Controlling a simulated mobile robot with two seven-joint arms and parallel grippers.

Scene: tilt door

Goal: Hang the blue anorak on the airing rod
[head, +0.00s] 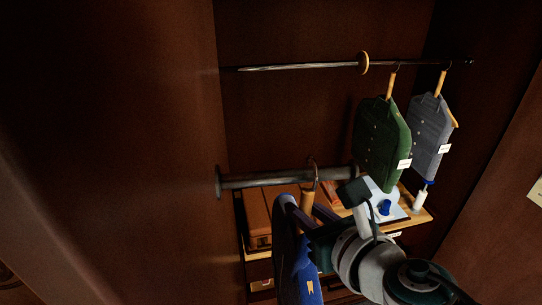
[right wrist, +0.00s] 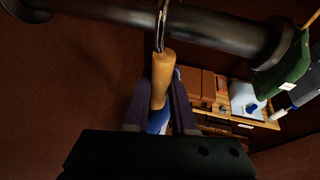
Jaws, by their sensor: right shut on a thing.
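The blue anorak (head: 306,284) hangs from a hanger with a wooden neck (right wrist: 163,75) and a metal hook (head: 313,166). My right gripper (head: 307,208) is shut on the hanger's neck, which shows between its fingers in the right wrist view (right wrist: 160,108). The hook is at the thick dark near rod (head: 260,181) and crosses in front of it in the right wrist view. I cannot tell whether it rests over the rod, as its top is cut off there. Most of the anorak is hidden or out of frame. My left gripper is not in view.
A thinner rod (head: 290,67) behind holds a wooden ring (head: 363,63), a green garment (head: 382,145) and a grey garment (head: 428,138). Below is a shelf with a brown case (head: 257,222), a light blue item (head: 382,203) and a white bottle (head: 420,200). Dark walls close both sides.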

